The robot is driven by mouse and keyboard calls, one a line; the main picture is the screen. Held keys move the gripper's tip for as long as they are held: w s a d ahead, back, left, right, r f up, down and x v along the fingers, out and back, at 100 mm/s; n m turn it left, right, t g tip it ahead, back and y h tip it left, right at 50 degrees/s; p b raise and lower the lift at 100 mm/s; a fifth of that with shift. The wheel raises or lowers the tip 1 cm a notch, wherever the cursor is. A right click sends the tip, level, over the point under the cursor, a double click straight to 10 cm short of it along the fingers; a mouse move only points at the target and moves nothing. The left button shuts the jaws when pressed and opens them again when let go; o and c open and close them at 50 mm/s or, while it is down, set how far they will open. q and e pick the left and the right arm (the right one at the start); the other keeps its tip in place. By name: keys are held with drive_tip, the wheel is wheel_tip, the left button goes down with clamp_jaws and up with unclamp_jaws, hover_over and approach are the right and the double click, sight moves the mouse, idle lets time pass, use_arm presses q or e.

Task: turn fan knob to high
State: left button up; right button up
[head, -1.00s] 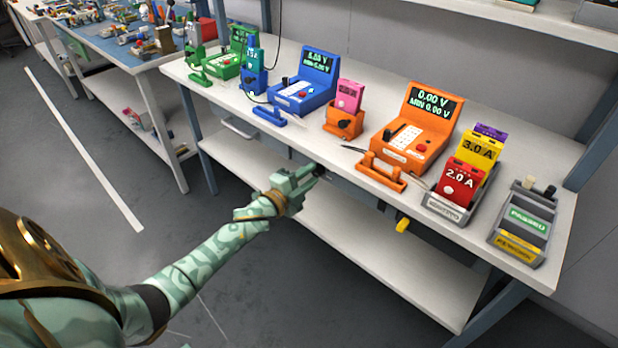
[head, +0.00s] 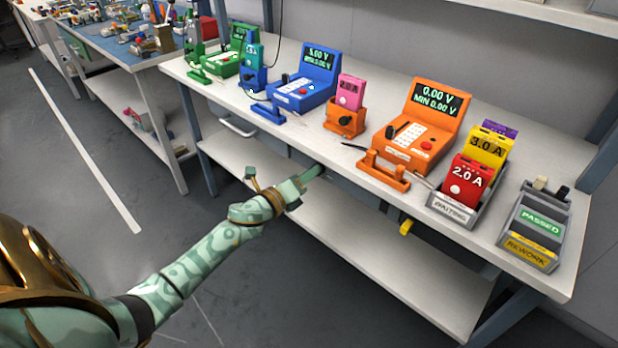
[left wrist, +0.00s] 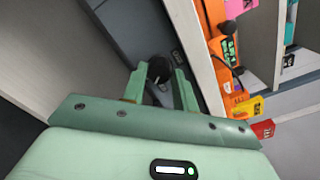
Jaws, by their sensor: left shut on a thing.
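The fan knob (left wrist: 160,70) is a dark round knob on a dark grey panel (left wrist: 133,38) under the bench's front edge, in the left wrist view. Small pale marking beside it is too small to read. My left gripper (left wrist: 160,84) has one green finger on each side of the knob and is shut on it. In the head view my left gripper (head: 314,174) reaches the underside of the front edge, and the knob there is hidden by it. My right gripper is in neither view.
The white bench top (head: 330,145) lies just above my gripper, with a lower shelf (head: 350,255) below. An orange tester (head: 415,135), a blue tester (head: 305,82), a tray of battery cells (head: 452,213) and a grey sorting box (head: 533,228) stand on top.

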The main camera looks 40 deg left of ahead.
use_arm(q)
drive_tip(key=m+b, duration=0.1)
drive_tip(key=m, duration=0.2)
drive_tip(key=m+b, duration=0.1)
drive_tip(key=m, duration=0.3)
drive_tip(key=shift+d+f+m, duration=0.1)
drive_tip(key=shift+f+m, duration=0.1)
drive_tip(key=shift+m, duration=0.1)
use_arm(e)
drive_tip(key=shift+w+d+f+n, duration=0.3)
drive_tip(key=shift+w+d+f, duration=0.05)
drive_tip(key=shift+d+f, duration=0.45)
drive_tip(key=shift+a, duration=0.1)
use_arm(q)
drive_tip(key=shift+m, duration=0.3)
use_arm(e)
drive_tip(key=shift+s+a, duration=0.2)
use_arm(q)
drive_tip(key=o, duration=1)
drive_tip(key=shift+r, duration=0.15)
drive_tip(key=shift+s, duration=0.1)
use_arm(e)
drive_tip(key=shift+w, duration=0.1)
